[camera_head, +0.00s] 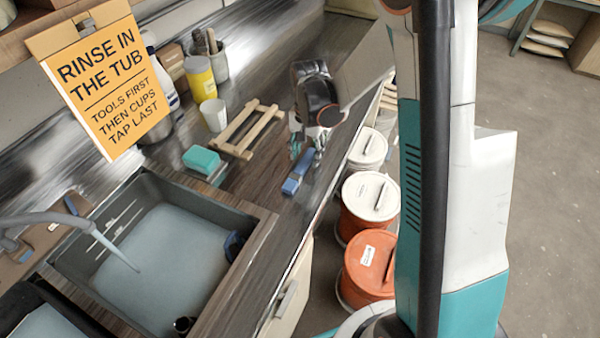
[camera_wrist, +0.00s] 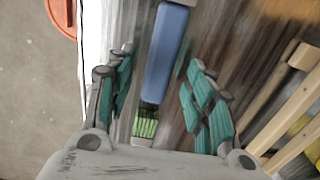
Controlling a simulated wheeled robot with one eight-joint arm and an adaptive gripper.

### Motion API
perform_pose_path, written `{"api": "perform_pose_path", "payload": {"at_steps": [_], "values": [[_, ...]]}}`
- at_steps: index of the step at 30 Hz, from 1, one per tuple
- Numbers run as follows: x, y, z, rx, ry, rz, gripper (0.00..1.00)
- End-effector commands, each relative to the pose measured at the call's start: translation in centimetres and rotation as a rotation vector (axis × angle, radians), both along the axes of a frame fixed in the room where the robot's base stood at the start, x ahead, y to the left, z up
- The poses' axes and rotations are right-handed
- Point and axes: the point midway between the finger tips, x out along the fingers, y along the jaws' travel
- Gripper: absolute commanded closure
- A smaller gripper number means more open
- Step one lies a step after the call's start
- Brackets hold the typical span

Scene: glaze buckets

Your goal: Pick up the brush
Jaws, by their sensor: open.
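A long blue object (camera_wrist: 166,55), which looks like the brush, lies on the dark wood-grain counter. In the head view it shows as a blue bar (camera_head: 291,186) below my gripper, near the counter's front edge. My gripper (camera_head: 306,152) points down over its far part and hides some of it. In the wrist view my gripper (camera_wrist: 161,60) is open, with teal finger pads on either side of the blue bar and visible gaps to both. A green textured patch (camera_wrist: 145,123) shows at the bar's lower end; I cannot tell whether it is bristles.
A wooden frame (camera_head: 234,148) and a teal block (camera_head: 201,159) lie left of my gripper. A water-filled sink (camera_head: 170,255) is nearer. Lidded buckets (camera_head: 370,197) stand on the floor beyond the counter edge. A white cup (camera_head: 214,115) and yellow can (camera_head: 200,80) stand behind.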

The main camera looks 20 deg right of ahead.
Motion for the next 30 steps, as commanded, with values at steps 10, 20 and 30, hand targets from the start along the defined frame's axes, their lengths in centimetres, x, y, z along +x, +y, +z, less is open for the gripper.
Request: {"api": "perform_pose_path", "payload": {"at_steps": [10, 20, 30], "values": [[-0.05, -0.02, -0.72, 0.0, 0.0, 0.0, 0.63], [-0.04, -0.03, -0.71, 0.0, 0.0, 0.0, 0.98], [-0.02, -0.02, 0.18, 0.0, 0.0, 0.0, 0.98]]}}
